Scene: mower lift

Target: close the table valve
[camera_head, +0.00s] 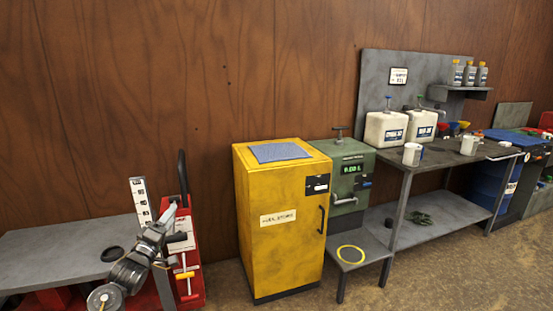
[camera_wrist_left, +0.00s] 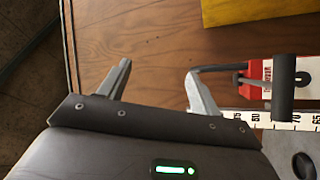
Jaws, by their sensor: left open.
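The lift table's red end unit (camera_head: 192,262) stands at the left, beside the grey table top (camera_head: 60,255). It carries a white scale, an upright black handle (camera_head: 183,172) and a yellow T-shaped handle (camera_head: 185,275). I cannot tell for sure which part is the valve. My left gripper (camera_head: 177,226) is in front of the unit's upper part. In the left wrist view its two fingers (camera_wrist_left: 158,84) are apart, with nothing between them. The right finger lies close to a dark bar by the red unit (camera_wrist_left: 257,78); contact cannot be told. My right gripper is not seen.
A yellow cabinet (camera_head: 283,220) stands right of the lift, then a green dispenser (camera_head: 352,180) and a grey bench (camera_head: 440,157) with white canisters and mugs. A wooden wall closes the back. Floor is clear in front of the bench.

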